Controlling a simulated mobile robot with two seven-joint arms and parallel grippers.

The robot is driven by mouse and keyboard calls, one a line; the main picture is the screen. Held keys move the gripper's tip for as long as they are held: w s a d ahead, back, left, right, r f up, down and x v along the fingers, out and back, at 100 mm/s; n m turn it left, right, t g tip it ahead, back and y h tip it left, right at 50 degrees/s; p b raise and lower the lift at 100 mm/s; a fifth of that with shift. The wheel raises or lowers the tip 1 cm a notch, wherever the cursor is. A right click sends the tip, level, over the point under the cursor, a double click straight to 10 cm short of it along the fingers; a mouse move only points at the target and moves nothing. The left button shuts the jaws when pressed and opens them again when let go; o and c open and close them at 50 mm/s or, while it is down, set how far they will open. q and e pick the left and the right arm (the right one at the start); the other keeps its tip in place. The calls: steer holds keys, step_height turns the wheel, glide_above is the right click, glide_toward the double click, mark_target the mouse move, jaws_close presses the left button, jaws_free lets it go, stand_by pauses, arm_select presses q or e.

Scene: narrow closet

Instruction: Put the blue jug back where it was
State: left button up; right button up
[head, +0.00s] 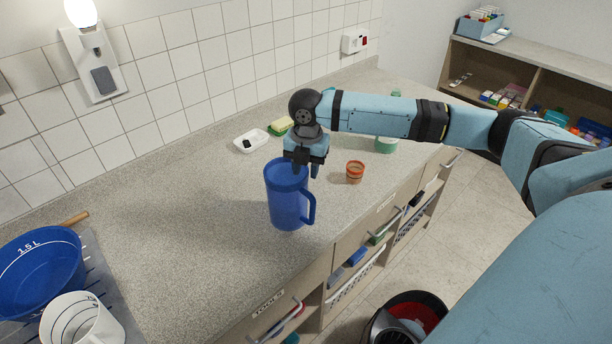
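The blue jug (286,198) stands upright near the middle of the grey counter, its handle on the right side. I cannot tell whether its base rests on the counter or hangs just above it. My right gripper (304,169) points down at the jug's top right rim, above the handle. Its fingertips are at the rim and partly overlap it in the picture. Whether they grip the rim is not clear. My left gripper is not in view.
A small orange-rimmed cup (355,172) stands right of the jug. Behind are a white dish (251,140) and a yellow-green sponge (281,126). A blue basin (40,272) and a white measuring jug (80,322) stand at lower left. Counter left of the jug is clear.

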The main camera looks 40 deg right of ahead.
step_height(320, 180, up, 10)
steer(key=shift+f+b, duration=0.25)
steer(key=shift+b, duration=0.15)
steer(key=shift+f, duration=0.1)
